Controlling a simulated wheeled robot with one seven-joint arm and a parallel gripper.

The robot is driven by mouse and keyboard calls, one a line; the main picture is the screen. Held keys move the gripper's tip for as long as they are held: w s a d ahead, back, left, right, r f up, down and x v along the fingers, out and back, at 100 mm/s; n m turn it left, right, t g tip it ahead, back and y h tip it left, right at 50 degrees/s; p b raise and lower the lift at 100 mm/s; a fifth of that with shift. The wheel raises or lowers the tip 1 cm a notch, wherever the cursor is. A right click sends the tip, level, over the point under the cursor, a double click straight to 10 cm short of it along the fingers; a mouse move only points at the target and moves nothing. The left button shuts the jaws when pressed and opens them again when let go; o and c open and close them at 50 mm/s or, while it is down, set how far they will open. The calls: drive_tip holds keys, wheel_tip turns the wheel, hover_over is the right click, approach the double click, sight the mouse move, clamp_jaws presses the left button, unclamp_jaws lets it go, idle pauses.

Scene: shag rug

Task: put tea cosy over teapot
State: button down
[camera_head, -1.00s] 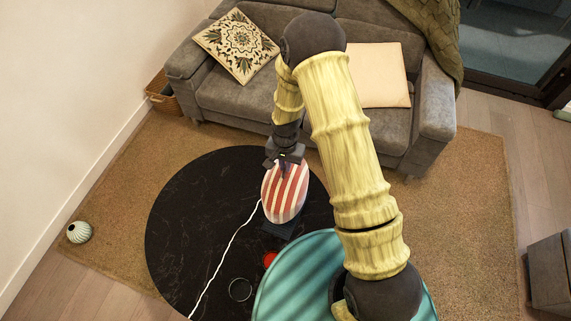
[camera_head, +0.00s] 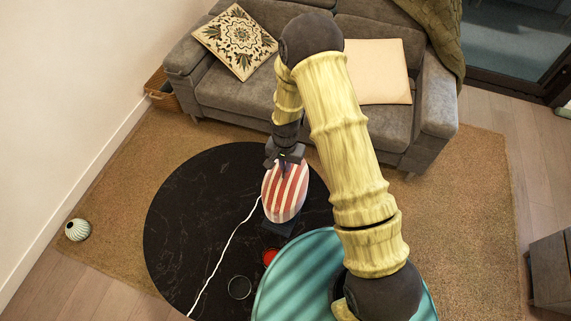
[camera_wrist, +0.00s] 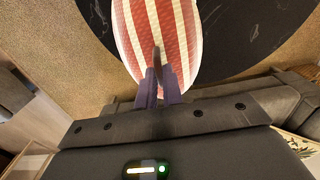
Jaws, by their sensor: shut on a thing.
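The tea cosy (camera_head: 285,193) is a domed cover with red and white stripes, above the black round table. It also fills the top middle of the wrist view (camera_wrist: 185,35). My gripper (camera_head: 284,167) is at its top end. In the wrist view my gripper (camera_wrist: 158,88) has its purple-grey fingers shut on a narrow grey tab at the cosy's top. A dark square block (camera_head: 279,228) shows just below the cosy's lower edge. No teapot can be made out. I cannot tell whether one is hidden under the cosy.
A white cord (camera_head: 232,240) crosses the black table (camera_head: 185,215) to the cosy. A small red item (camera_head: 269,256) and a dark ring (camera_head: 239,288) lie nearer. A grey sofa (camera_head: 235,95) stands behind. The table's left side is clear.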

sight(286, 178)
drive_tip(key=shift+f+b, duration=1.45)
drive_tip(key=shift+f, duration=0.8)
drive_tip(key=shift+f+b, duration=1.35)
drive_tip(key=shift+f, duration=0.75)
drive_tip(key=shift+f+b, duration=0.9)
drive_tip(key=shift+f, duration=0.3)
drive_tip(key=shift+c, duration=2.3)
unclamp_jaws()
